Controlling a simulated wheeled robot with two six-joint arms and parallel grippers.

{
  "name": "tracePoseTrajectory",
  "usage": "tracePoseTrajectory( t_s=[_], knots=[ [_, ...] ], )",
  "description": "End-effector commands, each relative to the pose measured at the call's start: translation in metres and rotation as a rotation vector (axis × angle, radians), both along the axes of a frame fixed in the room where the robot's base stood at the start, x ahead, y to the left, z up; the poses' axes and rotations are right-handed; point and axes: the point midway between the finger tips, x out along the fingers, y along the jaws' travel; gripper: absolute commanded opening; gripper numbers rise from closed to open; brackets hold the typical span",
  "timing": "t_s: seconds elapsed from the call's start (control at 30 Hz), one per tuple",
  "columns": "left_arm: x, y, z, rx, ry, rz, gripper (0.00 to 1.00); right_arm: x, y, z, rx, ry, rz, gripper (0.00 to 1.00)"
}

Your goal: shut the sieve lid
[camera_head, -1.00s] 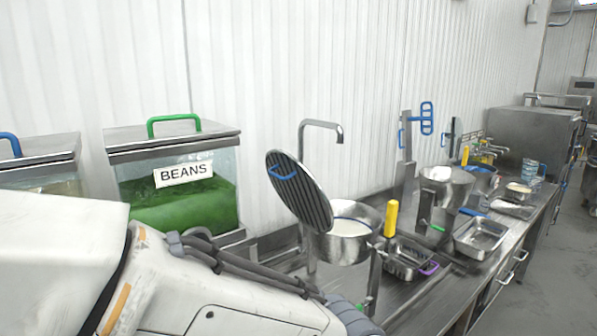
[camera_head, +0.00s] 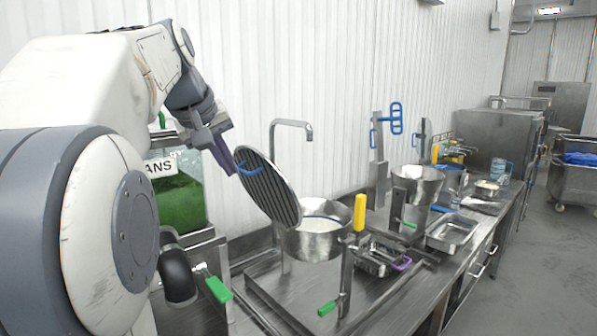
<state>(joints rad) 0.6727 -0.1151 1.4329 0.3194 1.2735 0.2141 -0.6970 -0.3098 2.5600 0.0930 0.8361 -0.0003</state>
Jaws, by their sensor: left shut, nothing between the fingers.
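The sieve lid (camera_head: 268,190) is a round, dark, ribbed disc with a blue handle (camera_head: 250,168). It stands tilted open at the left side of the sieve pot (camera_head: 318,243), a steel bowl with white contents. My left gripper (camera_head: 228,168) is shut and empty, just left of the lid's upper edge near the blue handle. I cannot tell whether it touches the lid. My right gripper is not in view.
A tap (camera_head: 291,124) rises behind the lid. A beans container (camera_head: 178,200) stands behind my left arm. A yellow handle (camera_head: 359,212) is right of the pot, and green-handled levers (camera_head: 328,308) are in front. Steel trays (camera_head: 452,232) lie further right.

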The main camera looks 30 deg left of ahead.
Motion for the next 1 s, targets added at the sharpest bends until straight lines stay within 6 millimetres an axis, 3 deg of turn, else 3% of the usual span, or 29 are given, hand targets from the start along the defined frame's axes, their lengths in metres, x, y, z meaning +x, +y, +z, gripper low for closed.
tracePoseTrajectory(
  t_s=[0.03,0.1,0.2,0.33,0.8,1.0],
  knots=[
    [-0.009,0.020,0.011,0.005,-0.023,0.059,0.00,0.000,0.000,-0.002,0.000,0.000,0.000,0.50],
    [-0.017,0.035,0.023,0.006,-0.043,0.108,0.00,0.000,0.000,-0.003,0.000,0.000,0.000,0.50],
    [-0.023,0.047,0.031,0.009,-0.058,0.145,0.00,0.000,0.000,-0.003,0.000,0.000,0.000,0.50],
    [-0.019,0.051,0.026,0.009,-0.060,0.153,0.00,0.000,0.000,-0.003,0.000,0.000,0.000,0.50],
    [0.038,0.067,-0.045,0.009,-0.058,0.150,0.00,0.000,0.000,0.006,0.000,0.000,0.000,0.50],
    [0.064,0.055,-0.034,0.012,-0.060,0.148,0.00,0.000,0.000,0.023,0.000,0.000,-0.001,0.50]
  ],
)
